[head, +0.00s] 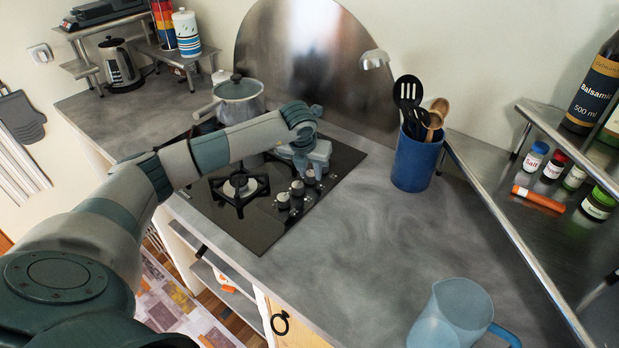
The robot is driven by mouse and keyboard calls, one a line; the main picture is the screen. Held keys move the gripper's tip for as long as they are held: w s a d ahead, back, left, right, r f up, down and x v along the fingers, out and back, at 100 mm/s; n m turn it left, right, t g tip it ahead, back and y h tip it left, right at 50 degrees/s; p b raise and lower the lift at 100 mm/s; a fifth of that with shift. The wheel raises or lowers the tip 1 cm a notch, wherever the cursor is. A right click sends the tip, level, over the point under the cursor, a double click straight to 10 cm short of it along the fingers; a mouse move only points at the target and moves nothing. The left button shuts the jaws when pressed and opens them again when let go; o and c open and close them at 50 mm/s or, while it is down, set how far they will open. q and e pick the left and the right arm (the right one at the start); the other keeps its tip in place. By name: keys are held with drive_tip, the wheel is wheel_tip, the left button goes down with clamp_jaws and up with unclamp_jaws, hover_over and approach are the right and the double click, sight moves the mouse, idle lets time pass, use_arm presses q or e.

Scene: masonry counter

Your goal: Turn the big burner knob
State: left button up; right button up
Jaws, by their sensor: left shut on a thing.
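The black glass cooktop (257,233) is set into the grey counter. Several silver burner knobs (283,201) stand in a row at its right side. My left arm reaches across the cooktop. My left gripper (303,163) is low over the far end of the knob row, pointing down, and shut on a knob there. The gripper mostly hides that knob, so its turn angle cannot be read. The nearer knobs are free of the gripper. My right gripper is not in view.
A lidded pot (239,97) stands at the back of the cooktop, close behind my left arm. A blue utensil holder (415,160) stands right of the cooktop. A blue jug (450,318) is at the front right. The counter between them is clear.

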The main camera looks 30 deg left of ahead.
use_arm(q)
drive_tip(key=n+b, duration=0.1)
drive_tip(key=n, duration=0.1)
drive_tip(key=n+y+b, duration=0.1)
drive_tip(key=n+b, duration=0.1)
drive_tip(key=shift+w+d+n+g+y, duration=0.1)
drive_tip(key=shift+w+n+g+y, duration=0.05)
drive_tip(key=shift+n+g+y, duration=0.2)
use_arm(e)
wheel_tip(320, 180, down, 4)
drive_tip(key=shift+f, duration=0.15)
use_arm(q)
drive_tip(key=shift+r, duration=0.1)
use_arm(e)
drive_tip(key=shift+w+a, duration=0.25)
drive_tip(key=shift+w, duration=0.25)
use_arm(q)
drive_tip(key=o, duration=1.1)
drive_tip(key=shift+c, duration=0.2)
drive_tip(key=shift+b, duration=0.3)
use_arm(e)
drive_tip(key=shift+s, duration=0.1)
